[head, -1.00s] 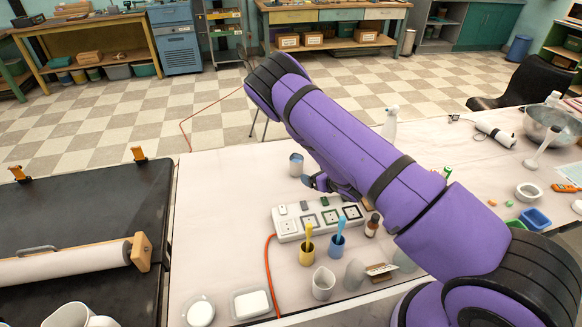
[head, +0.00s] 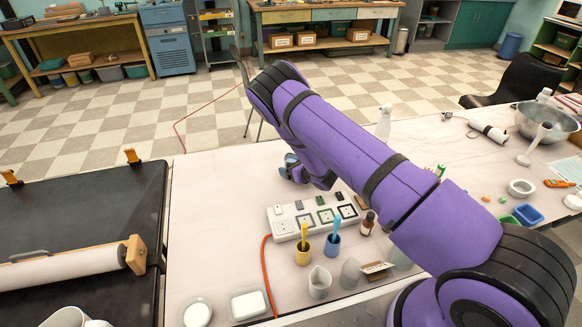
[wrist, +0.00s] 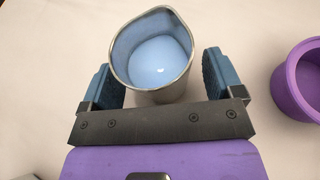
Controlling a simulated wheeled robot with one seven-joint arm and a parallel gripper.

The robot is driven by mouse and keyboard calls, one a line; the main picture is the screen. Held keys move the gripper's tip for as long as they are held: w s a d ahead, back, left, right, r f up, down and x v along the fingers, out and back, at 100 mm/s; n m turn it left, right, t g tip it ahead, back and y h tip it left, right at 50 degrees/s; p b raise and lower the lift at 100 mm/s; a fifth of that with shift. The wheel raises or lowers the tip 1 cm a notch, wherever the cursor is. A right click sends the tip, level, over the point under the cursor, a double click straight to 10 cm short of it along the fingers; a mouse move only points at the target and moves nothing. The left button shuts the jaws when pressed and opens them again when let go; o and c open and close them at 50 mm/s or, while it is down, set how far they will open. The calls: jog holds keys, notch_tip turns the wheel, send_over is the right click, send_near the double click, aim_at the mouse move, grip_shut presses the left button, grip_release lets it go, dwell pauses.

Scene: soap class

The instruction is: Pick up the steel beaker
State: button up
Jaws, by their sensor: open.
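The steel beaker (wrist: 165,95) stands upright in the wrist view with its spout toward the upper right. It holds a light blue liquid. My gripper (wrist: 158,68) is open, with one blue finger pad on each side of the beaker. A gap shows between the beaker and each pad, and the beaker's near side is close to the palm bar. In the head view my gripper (head: 290,171) is low over the table beyond the power strip, and it largely hides the beaker there.
A purple cup (wrist: 302,85) stands to the right of the right finger. The white power strip (head: 315,215) lies near my arm, with a yellow cup (head: 303,254) and a blue cup (head: 332,247) in front. The table left of my gripper is clear.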

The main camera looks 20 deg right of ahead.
jog(key=shift+w+a, duration=0.1)
jog(key=shift+w, duration=0.05)
jog(key=c, duration=1.1)
jog(key=shift+r, duration=0.15)
